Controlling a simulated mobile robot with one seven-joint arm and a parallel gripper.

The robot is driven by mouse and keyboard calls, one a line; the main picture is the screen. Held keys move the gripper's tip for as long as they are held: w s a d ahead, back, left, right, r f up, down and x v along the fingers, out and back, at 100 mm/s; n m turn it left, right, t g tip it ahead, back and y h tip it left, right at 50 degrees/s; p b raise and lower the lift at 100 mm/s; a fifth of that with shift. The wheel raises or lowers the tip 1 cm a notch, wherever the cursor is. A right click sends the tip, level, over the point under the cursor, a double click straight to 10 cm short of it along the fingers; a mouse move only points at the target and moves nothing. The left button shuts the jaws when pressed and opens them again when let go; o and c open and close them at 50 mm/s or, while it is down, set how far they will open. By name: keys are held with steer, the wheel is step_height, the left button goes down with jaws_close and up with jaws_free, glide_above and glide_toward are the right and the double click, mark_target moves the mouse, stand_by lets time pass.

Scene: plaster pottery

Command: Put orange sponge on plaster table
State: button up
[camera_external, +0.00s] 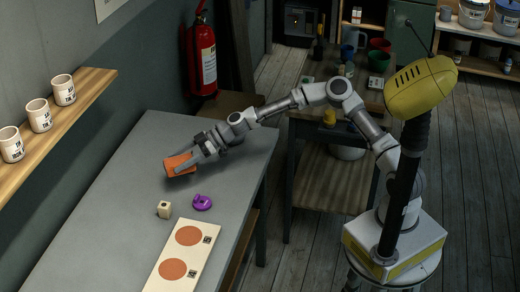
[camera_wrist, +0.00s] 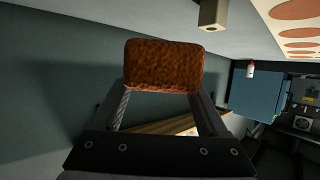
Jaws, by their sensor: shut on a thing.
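The orange sponge (camera_external: 177,164) is over the back part of the long grey table (camera_external: 110,200), which I take as the plaster table. My gripper (camera_external: 184,161) is shut on the sponge, with a finger on either side. In the wrist view the brown-orange sponge (camera_wrist: 163,64) sits between the fingertips of my gripper (camera_wrist: 160,90). A dark shadow lies just below it in the outside view. I cannot tell whether the sponge touches the tabletop.
A small beige block (camera_external: 164,209), a purple round thing (camera_external: 202,202) and a cream board with orange circles (camera_external: 183,262) lie on the table towards the front. A wall shelf (camera_external: 75,108) with white cups is at left. A fire extinguisher (camera_external: 202,58) hangs behind.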

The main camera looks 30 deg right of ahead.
steer(key=s+a+n+g+h+b, duration=0.1)
steer(key=s+a+n+g+b, duration=0.2)
steer(key=s+a+n+g, duration=0.55)
steer(key=m+t, duration=0.2)
steer(key=m, duration=0.1)
glide_above(147, 246)
steer(key=shift+n, duration=0.25)
step_height(147, 246, down, 6)
steer(key=shift+w+f+b, duration=0.15)
steer(key=shift+f+b, duration=0.05)
steer(key=shift+b, duration=0.1)
steer(key=shift+f, duration=1.9)
steer(key=shift+f+b, duration=0.15)
steer(key=shift+b, duration=0.3)
steer(key=o, duration=1.2)
